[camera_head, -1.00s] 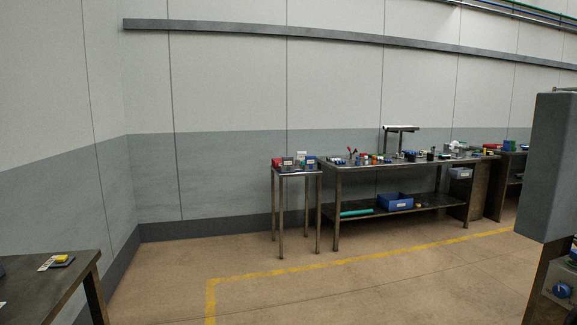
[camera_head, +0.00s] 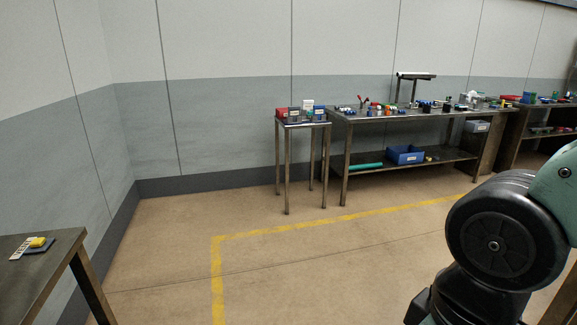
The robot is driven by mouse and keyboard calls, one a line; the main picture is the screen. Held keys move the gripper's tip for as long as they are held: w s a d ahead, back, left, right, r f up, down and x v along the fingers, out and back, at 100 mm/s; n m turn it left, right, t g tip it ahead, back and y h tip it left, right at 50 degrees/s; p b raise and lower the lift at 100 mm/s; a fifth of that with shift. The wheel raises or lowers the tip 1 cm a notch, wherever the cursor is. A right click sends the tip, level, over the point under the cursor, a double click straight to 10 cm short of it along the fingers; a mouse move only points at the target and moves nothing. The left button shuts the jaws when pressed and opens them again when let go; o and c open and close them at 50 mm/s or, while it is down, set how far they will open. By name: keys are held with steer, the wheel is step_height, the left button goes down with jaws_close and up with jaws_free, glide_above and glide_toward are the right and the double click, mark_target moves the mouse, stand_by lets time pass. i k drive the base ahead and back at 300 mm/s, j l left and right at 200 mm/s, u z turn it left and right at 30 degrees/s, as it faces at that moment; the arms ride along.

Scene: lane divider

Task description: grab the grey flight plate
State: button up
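I cannot make out a grey flight plate for certain; the small things on the tables are too far off to tell apart. A small stand (camera_head: 290,124) and a long workbench (camera_head: 365,118) by the wall bear several small things. A dark table (camera_head: 45,262) at the lower left bears a yellow block (camera_head: 38,242) on a flat dark piece, beside a white labelled strip (camera_head: 20,249). My arm shows at the right edge with a round black joint. My gripper is not in view.
A blue bin (camera_head: 405,154) and a green tube (camera_head: 366,166) lie on the workbench's lower shelf. Another bench (camera_head: 515,112) stands at the far right. A yellow line (camera_head: 290,229) marks the floor. The middle floor (camera_head: 330,270) is clear.

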mark_target(294, 111)
steer(key=i+u, duration=0.35)
steer(key=i, duration=3.7)
steer(key=i+u, duration=0.1)
steer(key=i, duration=0.45)
steer(key=i+l+u, duration=0.1)
steer(key=i, duration=0.45)
